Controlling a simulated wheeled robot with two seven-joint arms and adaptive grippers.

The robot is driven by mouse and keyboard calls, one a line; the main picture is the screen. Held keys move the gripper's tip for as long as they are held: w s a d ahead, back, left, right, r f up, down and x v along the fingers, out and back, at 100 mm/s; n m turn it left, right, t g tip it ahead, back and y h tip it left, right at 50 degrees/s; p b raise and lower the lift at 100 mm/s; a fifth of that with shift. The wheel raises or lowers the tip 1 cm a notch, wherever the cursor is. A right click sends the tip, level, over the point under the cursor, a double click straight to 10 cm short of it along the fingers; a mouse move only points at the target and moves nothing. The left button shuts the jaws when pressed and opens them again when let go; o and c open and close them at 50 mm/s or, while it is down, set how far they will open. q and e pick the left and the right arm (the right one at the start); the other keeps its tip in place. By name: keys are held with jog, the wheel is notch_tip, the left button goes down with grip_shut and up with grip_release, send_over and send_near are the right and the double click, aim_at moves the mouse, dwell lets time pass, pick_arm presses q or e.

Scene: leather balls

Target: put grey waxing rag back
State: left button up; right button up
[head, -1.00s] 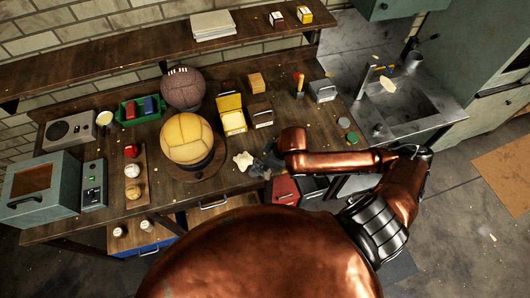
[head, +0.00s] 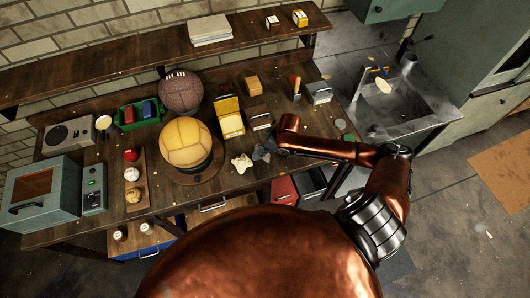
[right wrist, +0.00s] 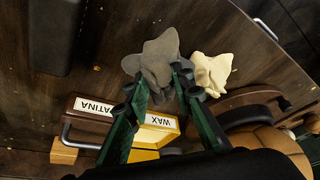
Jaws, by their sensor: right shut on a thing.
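The grey waxing rag (head: 261,154) is a crumpled cloth at the front of the workbench, just right of a cream rag (head: 241,163). My right gripper (right wrist: 160,82) is shut on the grey rag, which also shows in the right wrist view (right wrist: 159,58), bunched beyond the fingertips. The cream rag lies beside it there (right wrist: 212,72), on the wood. I cannot tell whether the grey rag touches the bench. In the head view my right arm partly covers the gripper. My left gripper is not in view.
A yellow WAX box (head: 231,122) and a PATINA box (right wrist: 93,106) stand behind the rags. A yellow ball (head: 186,142) on a round stand is to the left. A red drawer (head: 284,190) and a dark open one (head: 312,181) are at the front edge.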

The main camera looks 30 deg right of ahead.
jog(key=shift+f, duration=1.55)
jog(key=shift+f, duration=0.1)
jog(key=o, duration=1)
jog(key=v, duration=1.2)
